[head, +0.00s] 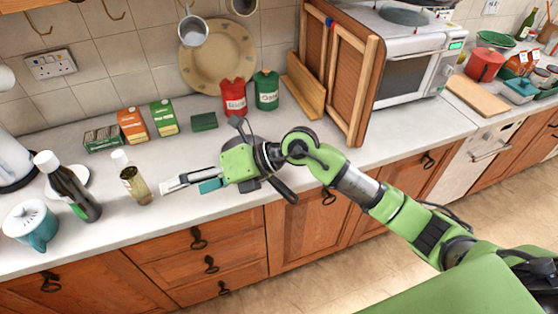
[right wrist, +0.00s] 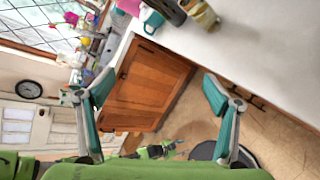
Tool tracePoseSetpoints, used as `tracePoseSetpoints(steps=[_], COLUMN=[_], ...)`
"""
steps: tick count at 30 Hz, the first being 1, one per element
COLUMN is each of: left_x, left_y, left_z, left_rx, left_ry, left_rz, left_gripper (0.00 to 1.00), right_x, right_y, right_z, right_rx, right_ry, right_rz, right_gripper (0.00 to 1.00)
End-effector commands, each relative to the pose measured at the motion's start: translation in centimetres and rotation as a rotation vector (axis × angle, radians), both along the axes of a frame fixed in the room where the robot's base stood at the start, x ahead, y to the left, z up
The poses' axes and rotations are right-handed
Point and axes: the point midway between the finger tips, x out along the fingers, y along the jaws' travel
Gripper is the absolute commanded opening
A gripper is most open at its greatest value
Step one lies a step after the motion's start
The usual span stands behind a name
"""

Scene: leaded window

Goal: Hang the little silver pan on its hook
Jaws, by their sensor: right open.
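My right gripper (head: 190,183) points left above the front of the worktop. It is open, with nothing between its fingers in the right wrist view (right wrist: 158,90). A black handle (head: 284,190) sticks out below the gripper, and a grey rounded edge shows behind it; this looks like a pan, mostly hidden by my gripper. A small silver pan (head: 192,30) hangs against the tiled wall, and part of another metal vessel (head: 243,6) hangs beside it. Empty hooks (head: 41,24) (head: 115,10) show at upper left.
Bottles (head: 134,180) (head: 72,190) and a teal mug (head: 33,225) stand left of the gripper. Cartons (head: 132,126), red and green canisters (head: 233,97) and a leaning plate (head: 217,55) line the wall. A wooden rack (head: 340,70) and microwave (head: 408,60) stand to the right.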

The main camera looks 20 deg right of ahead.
Motion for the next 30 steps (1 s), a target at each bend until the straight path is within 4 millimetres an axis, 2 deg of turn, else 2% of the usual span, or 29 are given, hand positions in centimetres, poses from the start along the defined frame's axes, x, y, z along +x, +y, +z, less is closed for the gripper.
tracePoseSetpoints(steps=[3, 5, 6, 9, 12, 15, 17, 30], left_x=[-0.1, -0.2, -0.2, -0.2, -0.2, -0.3, -0.3, -0.4], left_y=[0.1, 0.1, 0.2, 0.2, 0.3, 0.3, 0.3, 0.4], left_z=[0.1, 0.1, 0.2, 0.2, 0.2, 0.1, 0.0, -3.0], left_rx=[0.000, 0.002, 0.002, 0.003, 0.004, 0.004, 0.004, 0.005], left_ry=[0.002, 0.003, 0.003, 0.003, 0.003, 0.004, 0.004, 0.005], left_rz=[0.000, -0.001, -0.001, -0.001, -0.001, -0.001, -0.001, 0.000], left_gripper=[0.40, 0.40, 0.40, 0.40, 0.40, 0.40, 0.40, 0.40], right_x=[2.2, 3.3, 4.0, 5.2, 5.9, 6.2, 6.2, 7.4], right_y=[-5.9, -9.4, -11.8, -16.8, -20.1, -21.7, -22.1, -21.6], right_z=[-4.4, -5.8, -6.4, -6.9, -6.8, -6.7, -6.9, -11.4], right_rx=[-0.365, -0.530, -0.629, -0.820, -0.934, -0.989, -1.003, -1.001], right_ry=[-0.029, -0.029, -0.025, -0.009, 0.006, 0.015, 0.019, 0.019], right_rz=[0.011, -0.005, -0.023, -0.070, -0.110, -0.132, -0.137, -0.136], right_gripper=[0.83, 0.83, 0.83, 0.83, 0.83, 0.83, 0.83, 0.83])
